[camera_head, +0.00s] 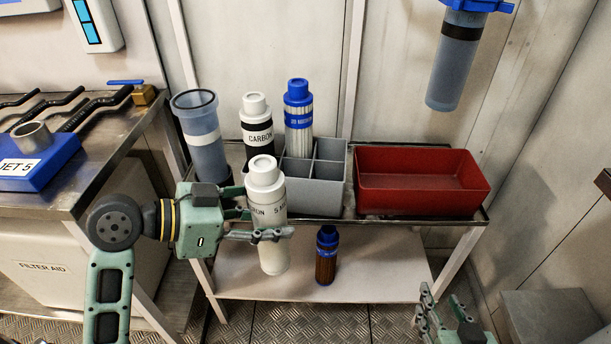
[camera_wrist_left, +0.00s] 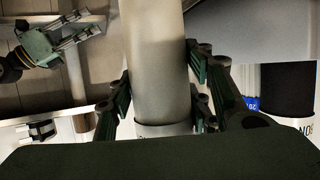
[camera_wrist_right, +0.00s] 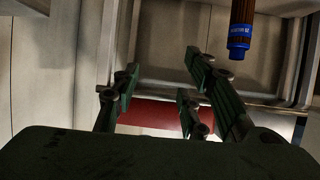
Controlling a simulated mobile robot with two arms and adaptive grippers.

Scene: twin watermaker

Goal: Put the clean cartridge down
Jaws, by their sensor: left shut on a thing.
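A clean white cartridge (camera_head: 268,190) with a grey-lettered label stands upright in my left gripper (camera_head: 262,226), which is shut around its middle. It is held in front of the cart's top shelf, its lower end over the lower shelf in the picture. In the left wrist view the white cartridge (camera_wrist_left: 155,60) fills the space between the fingers. A grey divided rack (camera_head: 312,195) stands behind it, holding a black-banded CARBON cartridge (camera_head: 258,130) and a blue-capped cartridge (camera_head: 298,110). Its right compartments look empty. My right gripper (camera_wrist_right: 165,95) is open and empty, low at the right.
A red bin (camera_head: 420,205), empty where visible, sits right of the rack. A brown, blue-capped cartridge (camera_head: 327,258) stands on the lower shelf (camera_head: 385,262). An open blue-grey housing (camera_head: 202,140) stands at the cart's left. Another housing (camera_head: 455,70) hangs at upper right.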

